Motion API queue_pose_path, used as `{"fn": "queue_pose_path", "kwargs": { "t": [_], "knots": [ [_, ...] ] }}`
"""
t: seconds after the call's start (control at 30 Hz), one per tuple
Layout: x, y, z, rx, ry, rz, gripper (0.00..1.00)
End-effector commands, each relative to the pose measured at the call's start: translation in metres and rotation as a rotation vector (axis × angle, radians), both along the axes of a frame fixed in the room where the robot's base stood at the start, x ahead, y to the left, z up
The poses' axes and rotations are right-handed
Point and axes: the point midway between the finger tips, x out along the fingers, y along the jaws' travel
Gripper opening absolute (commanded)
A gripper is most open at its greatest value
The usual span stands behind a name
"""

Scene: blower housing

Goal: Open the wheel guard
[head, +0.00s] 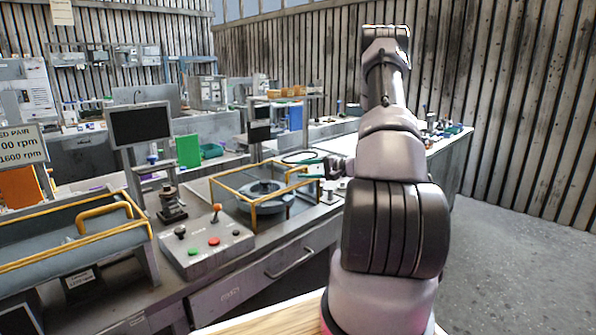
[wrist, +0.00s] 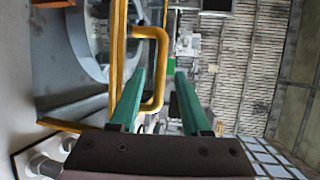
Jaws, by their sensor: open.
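The wheel guard (head: 254,203) is a yellow-edged frame around a grey round wheel housing (head: 265,193) on the bench in the head view. It appears shut over the housing. In the wrist view its yellow bar (wrist: 117,50) runs up the picture, with a U-shaped yellow handle (wrist: 161,62) on its right side. My gripper (head: 305,167) is at the guard's right side in the head view. Its two green fingers (wrist: 160,76) are open, with the handle showing in the gap between them. I cannot tell how deep the handle sits or whether a finger touches it.
A control box (head: 207,245) with buttons and an orange-knobbed lever stands left of the guard. A second yellow-railed guard (head: 75,237) with its own handle lies further left. A dark monitor (head: 140,125) stands behind. The floor (head: 510,235) at right is clear.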

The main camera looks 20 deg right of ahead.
Motion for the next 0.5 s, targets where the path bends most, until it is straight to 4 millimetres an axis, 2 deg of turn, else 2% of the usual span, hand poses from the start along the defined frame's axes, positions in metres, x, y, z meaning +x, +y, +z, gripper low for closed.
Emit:
{"fn": "queue_pose_path", "kwargs": {
  "t": [0.2,0.5],
  "knots": [
    [0.017,0.016,-0.004,-0.001,0.0,0.001,0.47],
    [0.019,0.018,-0.004,-0.001,0.001,0.0,0.47]
  ]
}}
